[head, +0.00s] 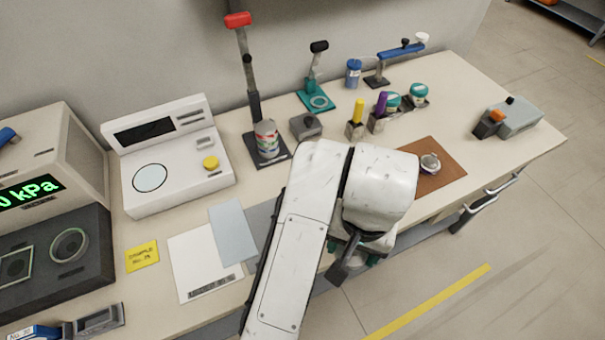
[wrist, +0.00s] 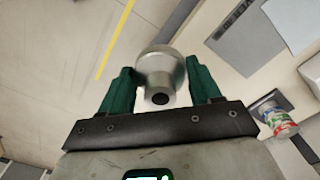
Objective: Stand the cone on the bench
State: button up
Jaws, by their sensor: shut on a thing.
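My gripper (wrist: 160,78) is shut on a silver metal cone (wrist: 161,66), its green fingers on both sides of it. The narrow end with a dark hole faces the wrist camera, and the wider rounded part is farther away. In the head view my gripper (head: 352,258) is mostly hidden under my white arm, at the bench's front edge, and the cone cannot be made out there. The pale bench (head: 270,190) runs along the wall. In the wrist view floor lies behind the cone and to its left, with the bench to the right.
A brown mat (head: 447,172) with a small metal piece (head: 430,163) lies right of my arm. White papers (head: 200,262) lie left of it. A can on a stand (head: 267,140), coloured handles and jars stand at the back. A grey device (head: 512,118) is at the right end.

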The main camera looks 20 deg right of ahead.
jog(key=w+f, duration=0.3)
jog(key=w, duration=0.1)
jog(key=w+f+p, duration=0.1)
jog(key=w+f, duration=0.2)
jog(key=w, duration=0.2)
jog(key=w+f+p, duration=0.1)
jog(key=w+f, duration=0.2)
jog(key=w, duration=0.1)
jog(key=shift+w+d+f, duration=0.2)
jog(key=shift+f, duration=0.1)
jog(key=shift+f+p, duration=0.35)
jog(key=shift+f, duration=1.2)
jog(key=shift+f, duration=0.1)
jog(key=o, duration=1.2)
